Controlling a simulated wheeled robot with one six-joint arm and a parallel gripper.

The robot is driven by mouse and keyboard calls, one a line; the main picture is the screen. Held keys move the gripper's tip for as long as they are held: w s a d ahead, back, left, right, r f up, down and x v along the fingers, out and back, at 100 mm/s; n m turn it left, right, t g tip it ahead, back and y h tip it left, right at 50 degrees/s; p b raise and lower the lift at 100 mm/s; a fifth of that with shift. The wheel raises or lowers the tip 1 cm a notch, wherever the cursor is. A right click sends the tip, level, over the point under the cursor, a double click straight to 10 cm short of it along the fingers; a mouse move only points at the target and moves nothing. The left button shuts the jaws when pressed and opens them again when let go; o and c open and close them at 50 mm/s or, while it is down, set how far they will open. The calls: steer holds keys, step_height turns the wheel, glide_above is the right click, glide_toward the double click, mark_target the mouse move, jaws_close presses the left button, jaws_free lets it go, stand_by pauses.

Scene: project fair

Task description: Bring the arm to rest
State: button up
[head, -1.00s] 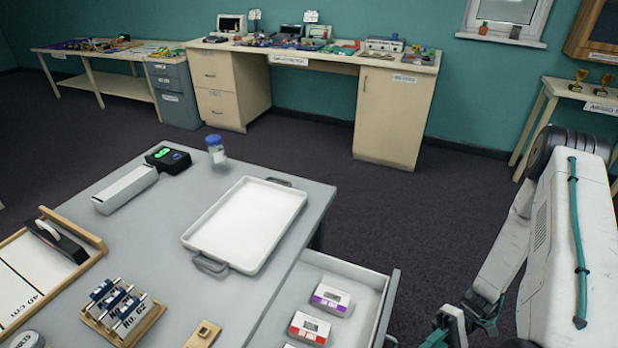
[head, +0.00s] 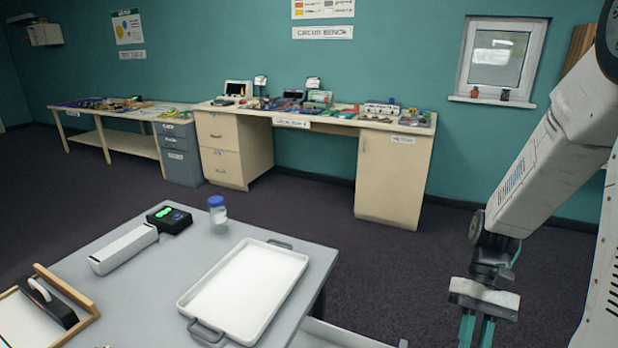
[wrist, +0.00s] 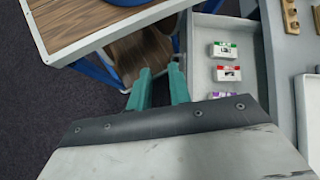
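My gripper (head: 477,333) hangs from my arm at the lower right of the head view, pointing down, to the right of the grey table. In the wrist view its two teal fingers (wrist: 159,72) stand apart with a gap between them. Nothing shows between them. The fingers are over the left edge of an open drawer (wrist: 207,115) and a wood-topped cart shelf. My arm's white links rise at the right of the head view.
The grey table (head: 150,300) holds a white tray (head: 245,290), a blue-capped jar (head: 217,210) and a black device (head: 169,218). Small labelled boxes (wrist: 228,73) lie in the drawer. A blue-framed cart (wrist: 95,25) stands beside it. Open floor (head: 400,265) lies behind.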

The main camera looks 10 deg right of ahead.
steer(key=s+a+r+n+t+h, duration=0.1)
steer(key=s+a+r+t+h, duration=0.1)
steer(key=r, duration=0.7)
steer(key=s+a+r+n+t+h, duration=0.1)
steer(key=s+a+r+t+h, duration=0.2)
steer(key=r, duration=0.6)
steer(key=s+a+t, duration=0.1)
steer(key=a+t, duration=0.1)
steer(key=t, duration=0.1)
steer(key=shift+s+n+t, duration=0.3)
steer(key=shift+n+t, duration=0.1)
steer(key=shift+a, duration=0.1)
